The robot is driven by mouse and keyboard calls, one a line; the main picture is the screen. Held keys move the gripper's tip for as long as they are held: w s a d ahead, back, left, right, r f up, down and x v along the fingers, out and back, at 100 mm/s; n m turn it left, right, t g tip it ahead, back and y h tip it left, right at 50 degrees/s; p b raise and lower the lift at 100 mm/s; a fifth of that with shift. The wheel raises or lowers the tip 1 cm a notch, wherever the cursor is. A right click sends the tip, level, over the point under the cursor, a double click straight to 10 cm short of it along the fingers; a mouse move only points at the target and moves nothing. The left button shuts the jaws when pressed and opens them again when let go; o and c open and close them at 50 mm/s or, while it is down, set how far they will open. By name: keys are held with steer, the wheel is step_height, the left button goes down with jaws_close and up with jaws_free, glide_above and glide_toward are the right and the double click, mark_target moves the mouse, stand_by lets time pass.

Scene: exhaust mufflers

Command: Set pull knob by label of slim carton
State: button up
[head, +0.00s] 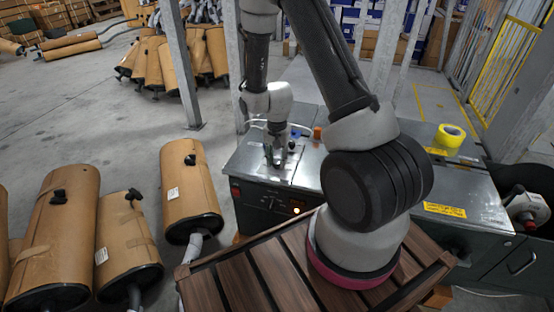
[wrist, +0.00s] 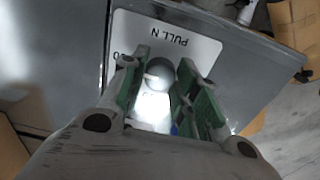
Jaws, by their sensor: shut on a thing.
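My gripper (head: 277,152) is low over the metal top of the bench (head: 310,165) in the head view. In the wrist view, my gripper (wrist: 166,78) has its green-padded fingers on both sides of a round grey knob (wrist: 160,69) and is shut on it. The knob stands over a white label (wrist: 190,42) whose visible text reads "PULL N", upside down. The fingers hide the label's lower part and the knob's base. I cannot tell which thing is the slim carton.
Brown-wrapped mufflers (head: 188,185) stand left of the bench. A wooden slatted surface (head: 235,290) lies in front. A yellow tape roll (head: 449,138) and a small orange object (head: 317,133) sit on the bench. A steel post (head: 180,65) stands behind, left.

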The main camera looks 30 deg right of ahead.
mark_target(277, 161)
steer(key=n, duration=0.4)
steer(key=shift+n, duration=2.4)
steer(key=o, duration=1)
steer(key=shift+o, duration=0.2)
step_height(277, 161, up, 12)
